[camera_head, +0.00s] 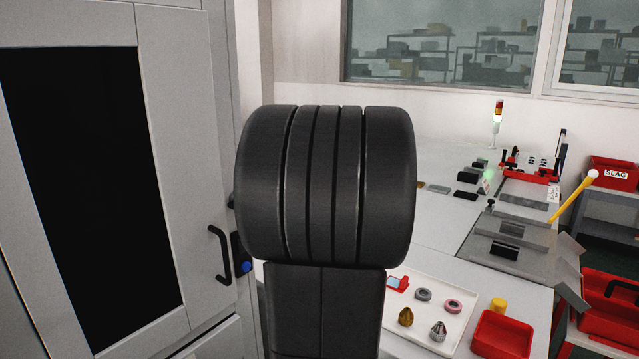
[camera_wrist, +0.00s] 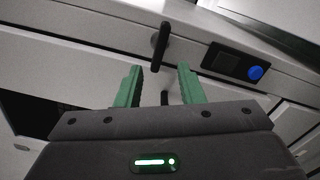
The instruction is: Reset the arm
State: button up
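My arm's dark rounded link fills the middle of the head view, and my gripper is hidden there. In the wrist view my gripper (camera_wrist: 160,88) shows two green fingers standing apart with nothing between them. Beyond the fingers is the pale machine front with a black door handle (camera_wrist: 161,38). A dark panel with a blue button (camera_wrist: 256,72) is to the right of the handle. The fingers look apart from the handle, though the exact distance cannot be told.
A grey machine (camera_head: 178,150) with a dark window stands at left; its handle (camera_head: 221,255) is beside my arm. At right, a white table (camera_head: 425,240) bears a tray (camera_head: 462,315) with small parts, a red bin (camera_head: 502,335) and fixtures. A red SLAG bin (camera_head: 613,173) is far right.

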jog(key=shift+s+d+r+m, duration=0.1)
jog(key=shift+s+d+m, duration=0.5)
jog(key=shift+d, duration=0.3)
jog(key=shift+s+d+m, duration=0.5)
jog(key=shift+s+d, duration=0.15)
jog(key=shift+d, duration=0.2)
